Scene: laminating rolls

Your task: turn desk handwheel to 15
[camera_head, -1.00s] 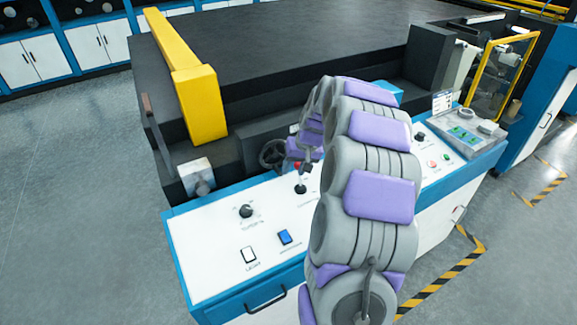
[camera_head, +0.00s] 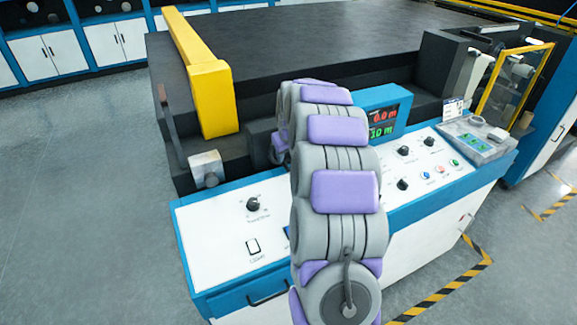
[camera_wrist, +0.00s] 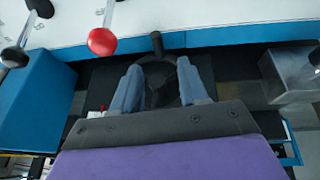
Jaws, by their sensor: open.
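In the wrist view the black desk handwheel (camera_wrist: 183,76) with its stub handle (camera_wrist: 157,42) lies between and just beyond the two blue-grey fingers of my gripper (camera_wrist: 159,68). The fingers are apart, one on each side of the wheel's middle. I cannot tell whether they touch it. In the head view my arm hides the handwheel and my gripper. A blue display box (camera_head: 383,112) on the desk shows a red figure above a green one; the green seems to read 10 m, and the red is too blurred to be sure.
A red-knobbed lever (camera_wrist: 102,41) stands left of the fingers in the wrist view. A metal block (camera_wrist: 290,72) is to the right. The white desk panel (camera_head: 235,225) carries knobs and buttons. A yellow beam (camera_head: 205,85) crosses the dark machine bed (camera_head: 300,45).

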